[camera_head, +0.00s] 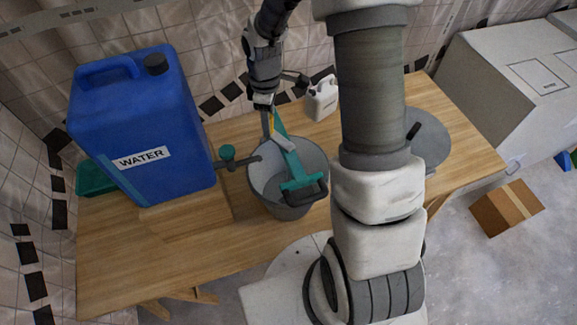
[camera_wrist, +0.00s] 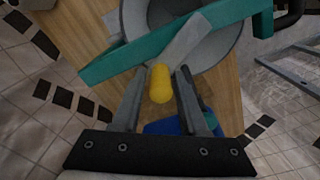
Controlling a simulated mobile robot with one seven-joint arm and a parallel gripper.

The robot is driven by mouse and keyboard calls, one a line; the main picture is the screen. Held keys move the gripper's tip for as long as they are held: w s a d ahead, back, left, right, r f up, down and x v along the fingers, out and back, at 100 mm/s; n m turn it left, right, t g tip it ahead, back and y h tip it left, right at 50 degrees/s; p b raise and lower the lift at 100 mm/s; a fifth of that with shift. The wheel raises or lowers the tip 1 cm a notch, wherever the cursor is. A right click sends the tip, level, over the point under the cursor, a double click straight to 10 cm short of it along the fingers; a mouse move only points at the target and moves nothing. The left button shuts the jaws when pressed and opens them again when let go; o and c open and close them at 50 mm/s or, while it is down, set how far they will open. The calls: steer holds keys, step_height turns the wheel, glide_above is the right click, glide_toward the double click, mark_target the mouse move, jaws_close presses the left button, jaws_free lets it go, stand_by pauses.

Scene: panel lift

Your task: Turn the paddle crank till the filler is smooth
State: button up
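The grey bucket (camera_head: 313,158) stands on the wooden table, with a teal bar (camera_head: 296,165) across its top. A flat grey crank arm (camera_head: 283,142) lies over the bar and also shows in the wrist view (camera_wrist: 186,42). The yellow crank knob (camera_wrist: 160,84) is at the near end of that arm in the wrist view. My gripper (camera_wrist: 162,75) is open, with one finger on each side of the knob and visible gaps between. In the head view, my gripper (camera_head: 267,108) is at the bucket's far rim. The filler's surface cannot be made out clearly.
A blue water canister (camera_head: 140,120) stands left of the bucket, with a teal-topped valve (camera_head: 227,152) between them. A small white jug (camera_head: 321,98) is behind the bucket. A grey round lid (camera_head: 428,140) lies on the table (camera_head: 130,250) at right. A cardboard box (camera_head: 506,208) sits on the floor.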

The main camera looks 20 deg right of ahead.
steer(key=o, duration=0.8)
steer(key=shift+o, duration=0.2)
steer(key=shift+r, duration=0.1)
step_height(320, 180, up, 9)
steer(key=p, duration=0.6)
steer(key=shift+p, duration=0.3)
steer(key=shift+r, duration=0.1)
steer(key=s+r+m+t+b, duration=0.2)
steer(key=s+r+m, duration=0.4)
steer(key=s, duration=0.4)
steer(key=s+r+m+t+b, duration=0.3)
steer(key=s+r+m, duration=0.3)
steer(key=s+r, duration=0.3)
steer(key=shift+s+r+t+b, duration=0.25)
steer(key=shift+s+t+b, duration=0.05)
steer(key=shift+s+b, duration=0.45)
